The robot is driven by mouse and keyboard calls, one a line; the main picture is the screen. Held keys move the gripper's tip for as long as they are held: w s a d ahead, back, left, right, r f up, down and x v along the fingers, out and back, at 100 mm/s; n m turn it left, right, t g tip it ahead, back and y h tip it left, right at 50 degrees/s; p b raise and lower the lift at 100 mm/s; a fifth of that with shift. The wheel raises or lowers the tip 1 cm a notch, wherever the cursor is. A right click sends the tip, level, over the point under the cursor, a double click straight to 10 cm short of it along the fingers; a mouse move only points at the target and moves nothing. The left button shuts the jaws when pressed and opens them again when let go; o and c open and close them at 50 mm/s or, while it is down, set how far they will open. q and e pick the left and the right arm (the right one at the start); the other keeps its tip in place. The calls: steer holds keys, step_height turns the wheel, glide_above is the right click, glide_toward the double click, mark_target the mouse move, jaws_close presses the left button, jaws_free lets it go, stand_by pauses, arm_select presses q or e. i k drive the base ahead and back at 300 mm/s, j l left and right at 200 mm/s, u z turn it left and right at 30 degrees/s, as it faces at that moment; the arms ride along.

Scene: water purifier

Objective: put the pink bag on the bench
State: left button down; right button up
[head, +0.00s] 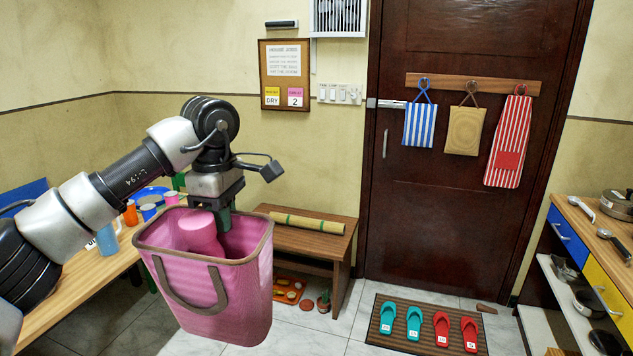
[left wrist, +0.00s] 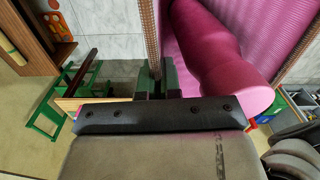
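The pink bag (head: 215,290) hangs upright in the air, left of and in front of the wooden bench (head: 285,242). It has a brown rim and a brown handle loop, and a pink rounded object (head: 200,232) is inside it. My left gripper (head: 222,215) is shut on the bag's far rim. The bag hides part of the bench's left side. My right gripper is not in view.
A rolled bamboo mat (head: 308,222) lies along the back of the bench top. A small plant pot (head: 324,302) stands on the floor near the bench. A table (head: 60,290) with cups is at left. Flip-flops lie on a doormat (head: 390,340) at right.

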mark_target(283, 235)
steer(key=i+u, duration=0.15)
steer(key=i, duration=1.4)
steer(key=i+u, duration=0.15)
steer(key=i, duration=0.35)
steer(key=i+l+u, duration=0.2)
steer(key=i, duration=0.3)
steer(key=i+l+u, duration=0.15)
steer(key=i, duration=0.3)
